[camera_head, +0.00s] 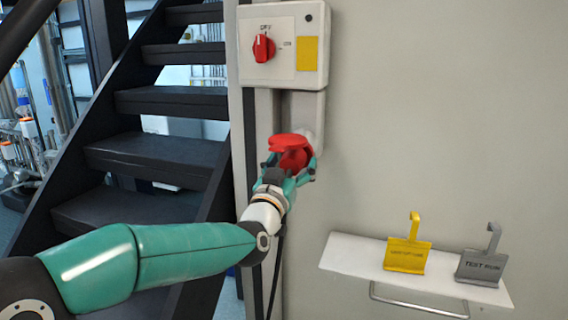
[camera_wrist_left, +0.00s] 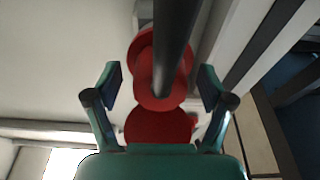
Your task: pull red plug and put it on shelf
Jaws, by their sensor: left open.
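The red plug (camera_head: 289,142) sits in the socket under the white switch box on the wall. In the left wrist view its red body (camera_wrist_left: 147,98) shows with a dark cable (camera_wrist_left: 176,40) running from it across the picture. My left gripper (camera_head: 290,170) is at the plug. Its fingers (camera_wrist_left: 160,80) stand apart on either side of the red body, with visible gaps. The white shelf (camera_head: 348,254) is on the wall at the lower right. My right gripper is in neither view.
The switch box (camera_head: 283,45) has a red rotary knob (camera_head: 263,47). On the shelf stand a yellow tag (camera_head: 407,256) and a grey tag (camera_head: 482,268); its left end is bare. A metal handle (camera_head: 420,307) is below. Dark stairs (camera_head: 150,155) are at left.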

